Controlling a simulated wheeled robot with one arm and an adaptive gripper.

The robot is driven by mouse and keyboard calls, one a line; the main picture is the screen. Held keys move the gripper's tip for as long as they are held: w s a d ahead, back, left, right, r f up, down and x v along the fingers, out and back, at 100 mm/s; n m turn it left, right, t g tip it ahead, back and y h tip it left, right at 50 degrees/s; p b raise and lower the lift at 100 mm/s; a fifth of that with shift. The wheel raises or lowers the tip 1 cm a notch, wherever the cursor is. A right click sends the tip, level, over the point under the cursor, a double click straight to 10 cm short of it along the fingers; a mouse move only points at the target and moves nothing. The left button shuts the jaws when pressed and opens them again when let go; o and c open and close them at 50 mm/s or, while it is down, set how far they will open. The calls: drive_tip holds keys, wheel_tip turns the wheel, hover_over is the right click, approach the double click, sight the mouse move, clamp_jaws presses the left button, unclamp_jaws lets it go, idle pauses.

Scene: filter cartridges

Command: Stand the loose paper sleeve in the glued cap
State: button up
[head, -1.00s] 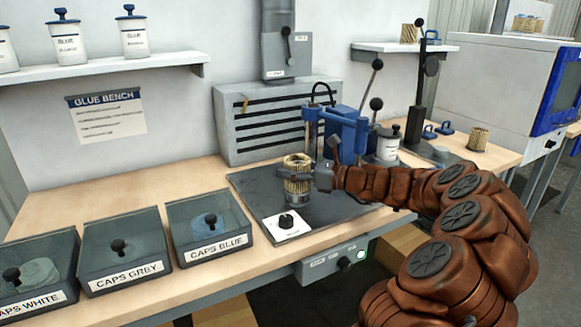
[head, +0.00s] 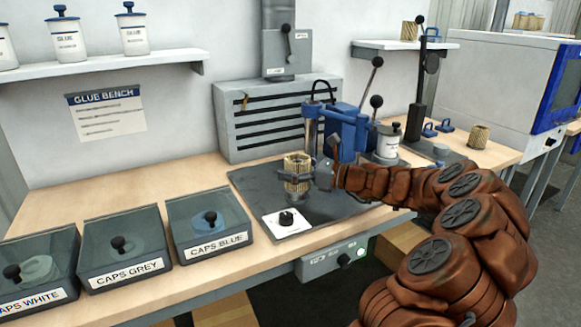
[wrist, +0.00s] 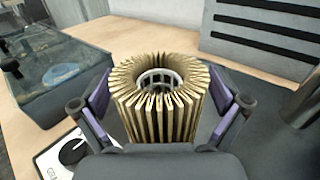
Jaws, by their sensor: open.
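A pleated tan paper sleeve (head: 298,161) stands upright on a round grey holder (head: 298,196) on the dark mat. In the wrist view the sleeve (wrist: 160,112) fills the middle, with a white lattice core inside its open top. My gripper (head: 298,177) is around the sleeve. It is open, and in the wrist view its purple pads (wrist: 160,92) stand on either side with gaps to the pleats. The glued cap cannot be made out; the sleeve's lower end is hidden in the wrist view.
A dial on a white plate (head: 287,219) sits in front of the holder. A blue press (head: 343,130) and a white pot (head: 388,143) stand close behind. Lidded cap boxes, including CAPS BLUE (head: 219,246), line the left. Another pleated sleeve (head: 478,136) stands at right.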

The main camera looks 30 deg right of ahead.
drive_tip(key=v, duration=1.2)
idle(0.3)
